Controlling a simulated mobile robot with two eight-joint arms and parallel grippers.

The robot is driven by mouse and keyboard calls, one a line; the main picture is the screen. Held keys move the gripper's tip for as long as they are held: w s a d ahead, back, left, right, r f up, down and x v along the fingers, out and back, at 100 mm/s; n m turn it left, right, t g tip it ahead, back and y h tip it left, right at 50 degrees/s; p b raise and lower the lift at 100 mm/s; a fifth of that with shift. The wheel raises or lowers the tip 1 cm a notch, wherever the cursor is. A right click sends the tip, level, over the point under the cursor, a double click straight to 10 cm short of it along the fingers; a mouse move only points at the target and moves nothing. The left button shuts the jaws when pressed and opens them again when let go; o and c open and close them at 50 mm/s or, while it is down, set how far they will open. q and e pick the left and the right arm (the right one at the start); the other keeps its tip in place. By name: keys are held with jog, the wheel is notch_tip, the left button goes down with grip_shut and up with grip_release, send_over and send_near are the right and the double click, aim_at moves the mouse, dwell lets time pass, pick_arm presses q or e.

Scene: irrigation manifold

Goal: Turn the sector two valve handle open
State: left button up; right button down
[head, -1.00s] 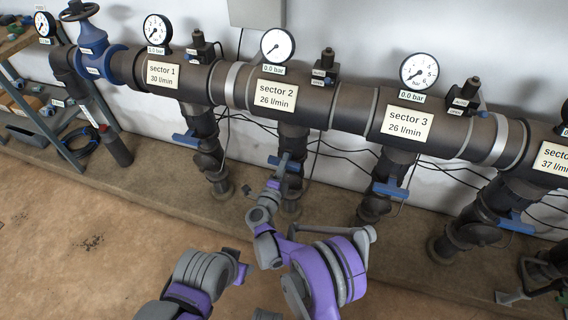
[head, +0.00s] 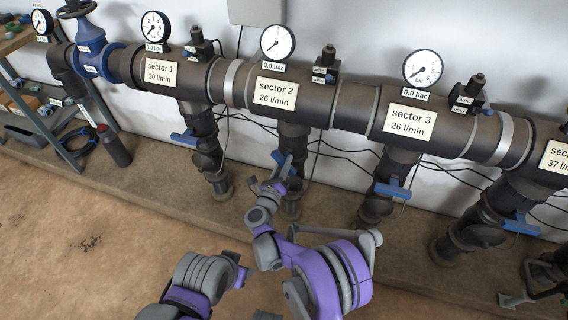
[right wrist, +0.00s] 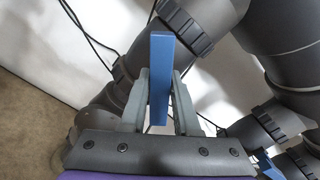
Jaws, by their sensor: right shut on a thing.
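The blue sector two valve handle (head: 278,158) sits on the dark vertical pipe under the sector 2 label (head: 276,93). It slants down to the right in the head view. My right gripper (head: 285,166) is shut on this handle and partly covers it. In the right wrist view, the blue handle (right wrist: 160,65) stands upright between the two grey fingers of my right gripper (right wrist: 159,88), with its far end past the fingertips. The gauge (head: 277,43) above sector 2 has a 0.0 bar tag.
Blue handles of sector 1 (head: 184,137) and sector 3 (head: 393,189) are on the pipes to either side. Thin black cables (head: 341,154) run along the wall behind. A shelf rack (head: 62,150) stands at far left.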

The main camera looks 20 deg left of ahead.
jog(key=m, duration=0.3)
jog(key=shift+m, duration=2.1)
jog(key=c, duration=0.7)
grip_release()
jog(key=shift+s, duration=0.1)
